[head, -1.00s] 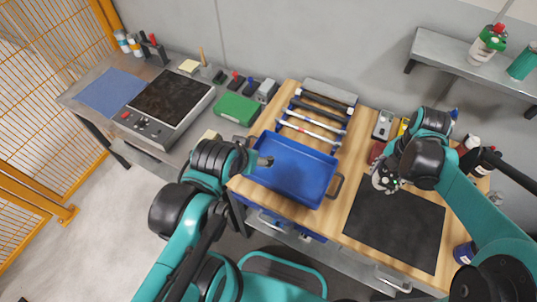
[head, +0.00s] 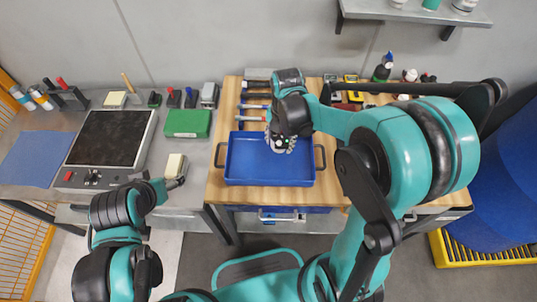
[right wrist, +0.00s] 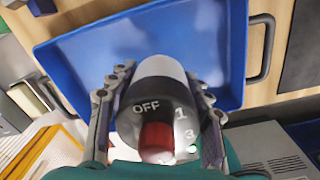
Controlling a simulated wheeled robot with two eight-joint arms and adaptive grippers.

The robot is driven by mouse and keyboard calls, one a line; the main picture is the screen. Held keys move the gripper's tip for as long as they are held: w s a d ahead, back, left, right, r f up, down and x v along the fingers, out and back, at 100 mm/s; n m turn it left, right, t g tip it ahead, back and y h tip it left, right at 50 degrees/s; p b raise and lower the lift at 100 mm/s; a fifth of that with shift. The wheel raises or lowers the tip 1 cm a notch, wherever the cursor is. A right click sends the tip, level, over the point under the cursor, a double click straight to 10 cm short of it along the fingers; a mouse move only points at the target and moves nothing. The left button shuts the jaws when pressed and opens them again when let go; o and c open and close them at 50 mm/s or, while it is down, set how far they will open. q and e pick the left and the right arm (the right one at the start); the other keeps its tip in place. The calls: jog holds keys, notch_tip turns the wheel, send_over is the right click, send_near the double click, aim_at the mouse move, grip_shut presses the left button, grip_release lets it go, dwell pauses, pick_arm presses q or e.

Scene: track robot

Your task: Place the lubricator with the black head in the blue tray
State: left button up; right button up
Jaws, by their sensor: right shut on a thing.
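My right gripper (head: 283,143) is over the blue tray (head: 245,172), near its back right part. In the right wrist view, my right gripper (right wrist: 162,85) is shut on the lubricator with the black head (right wrist: 150,105). The lubricator has a pale cylindrical body, a black head marked OFF, 1 and 3, and a red knob facing the camera. Behind it the blue tray floor (right wrist: 90,60) shows empty. I cannot tell whether the lubricator touches the tray.
A green box (head: 188,123) and a hot plate (head: 110,138) lie on the grey bench at the left. Hammers (head: 252,105) lie behind the tray. Dark bottles (head: 383,68) stand at the back right. A wall shelf (head: 415,14) hangs above.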

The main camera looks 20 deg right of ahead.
aim_at(270, 158)
jog(key=a+f, duration=0.2)
jog(key=a, duration=0.1)
jog(key=shift+w+b, duration=0.15)
jog(key=shift+b, duration=0.15)
jog(key=shift+f+b, duration=0.85)
jog(key=shift+f, duration=1.05)
jog(key=shift+f, duration=0.1)
jog(key=o, duration=1.3)
